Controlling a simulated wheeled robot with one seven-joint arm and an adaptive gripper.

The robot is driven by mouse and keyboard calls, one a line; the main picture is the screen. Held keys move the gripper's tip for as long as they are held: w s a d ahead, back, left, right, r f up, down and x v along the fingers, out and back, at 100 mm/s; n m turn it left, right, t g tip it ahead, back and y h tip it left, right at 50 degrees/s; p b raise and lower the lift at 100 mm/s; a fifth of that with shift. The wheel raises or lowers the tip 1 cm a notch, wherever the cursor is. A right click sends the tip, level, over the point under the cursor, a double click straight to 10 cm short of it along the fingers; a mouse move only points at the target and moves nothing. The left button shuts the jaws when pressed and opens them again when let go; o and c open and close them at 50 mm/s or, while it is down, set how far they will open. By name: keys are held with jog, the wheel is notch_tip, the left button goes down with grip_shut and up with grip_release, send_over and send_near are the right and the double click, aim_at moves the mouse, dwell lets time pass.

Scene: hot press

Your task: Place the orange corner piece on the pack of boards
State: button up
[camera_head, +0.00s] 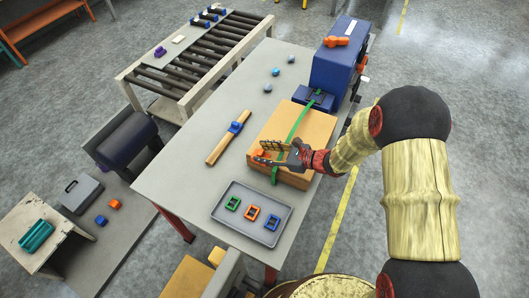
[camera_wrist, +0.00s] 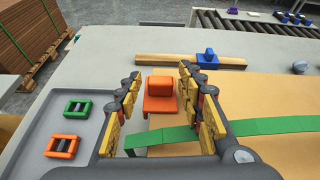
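The orange corner piece (camera_wrist: 160,95) sits at the near left edge of the pack of boards (camera_wrist: 270,95), beside the green strap (camera_wrist: 160,138). In the head view the corner piece (camera_head: 259,155) is partly hidden by my gripper (camera_head: 268,153). The pack (camera_head: 295,125) is a tan block lying on the grey table, with the strap running over it. In the wrist view my gripper (camera_wrist: 160,85) is open, its yellow-padded fingers on either side of the corner piece with visible gaps. Whether the piece rests fully on the pack's edge is hard to tell.
A grey tray (camera_head: 225,222) with green, orange and blue buckles lies at the near edge. A wooden strip with a blue piece (camera_head: 235,128) lies left of the pack. A blue machine (camera_head: 338,60) stands behind. The table's left side (camera_head: 190,150) is clear.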

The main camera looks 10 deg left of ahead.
jog(key=shift+o, duration=0.3)
jog(key=shift+r, duration=0.2)
jog(key=p+v, duration=0.2)
jog(key=v, duration=1)
jog(key=shift+f, duration=0.1)
jog(key=s+d+r+n+g+h, duration=0.1)
jog(key=s+r+n+g+h, duration=0.3)
jog(key=s+r+n, duration=0.8)
jog(key=s+d+r+n+t+h, duration=0.2)
jog(key=s+d+r+n+h, duration=0.2)
jog(key=s+d+r, duration=0.1)
jog(key=s+d+r+n+t+h, duration=0.3)
jog(key=s+d+r+n+h, duration=0.1)
jog(key=d+r, duration=0.4)
jog(key=s+d+n, duration=0.1)
jog(key=d, duration=0.1)
jog(key=shift+s+d+r+h, duration=0.2)
jog(key=shift+s+d+h, duration=0.1)
jog(key=shift+s, duration=0.05)
jog(key=shift+f, duration=0.1)
